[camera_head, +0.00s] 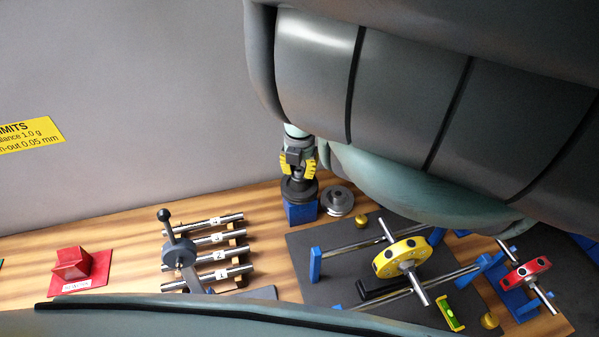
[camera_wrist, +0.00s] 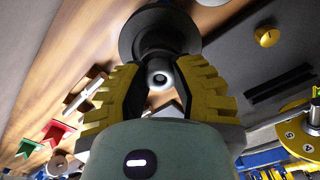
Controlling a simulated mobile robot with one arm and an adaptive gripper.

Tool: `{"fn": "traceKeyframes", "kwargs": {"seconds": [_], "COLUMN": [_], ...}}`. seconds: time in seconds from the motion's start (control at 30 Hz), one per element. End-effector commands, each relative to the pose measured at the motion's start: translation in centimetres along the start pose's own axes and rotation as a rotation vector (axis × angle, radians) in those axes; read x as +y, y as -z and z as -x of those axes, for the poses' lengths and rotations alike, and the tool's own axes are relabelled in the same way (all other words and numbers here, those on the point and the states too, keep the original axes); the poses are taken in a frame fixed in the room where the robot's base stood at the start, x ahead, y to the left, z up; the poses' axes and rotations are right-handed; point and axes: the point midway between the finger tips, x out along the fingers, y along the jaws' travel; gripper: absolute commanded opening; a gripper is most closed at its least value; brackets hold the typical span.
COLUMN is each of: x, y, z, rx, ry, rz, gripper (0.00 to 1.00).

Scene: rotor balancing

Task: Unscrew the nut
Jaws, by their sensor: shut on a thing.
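My gripper (camera_head: 298,177) reaches down over a dark round rotor on an arbor (camera_head: 299,192), which sits on a blue block (camera_head: 302,213) near the back wall. In the wrist view, the yellow-padded fingers of my gripper (camera_wrist: 159,68) close from both sides on the dark nut at the rotor's middle. A bright round shaft end (camera_wrist: 159,79) shows between the fingers. The dark disc (camera_wrist: 157,28) spreads out beyond the fingertips. The nut itself is mostly hidden by the fingers, and in the head view it is too small to make out.
A loose grey pulley (camera_head: 338,200) lies close beside the blue block. To the right, a yellow rotor (camera_head: 403,258) rests on rails over a dark mat. A lever tool (camera_head: 177,249) and several labelled rods (camera_head: 218,255) stand left.

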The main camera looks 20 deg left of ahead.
Motion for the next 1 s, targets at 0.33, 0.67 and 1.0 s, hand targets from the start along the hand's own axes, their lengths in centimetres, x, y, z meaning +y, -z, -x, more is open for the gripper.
{"fn": "traceKeyframes", "kwargs": {"seconds": [0.33, 0.67, 1.0], "x": [-0.01, -0.02, 0.01], "y": [0.0, -0.1, 0.01], "z": [-0.02, -0.15, 0.03], "rx": [0.0, -0.002, 0.001], "ry": [-0.001, -0.001, 0.0], "rz": [0.061, 0.374, 0.512], "gripper": [0.0, 0.0, 0.0]}}
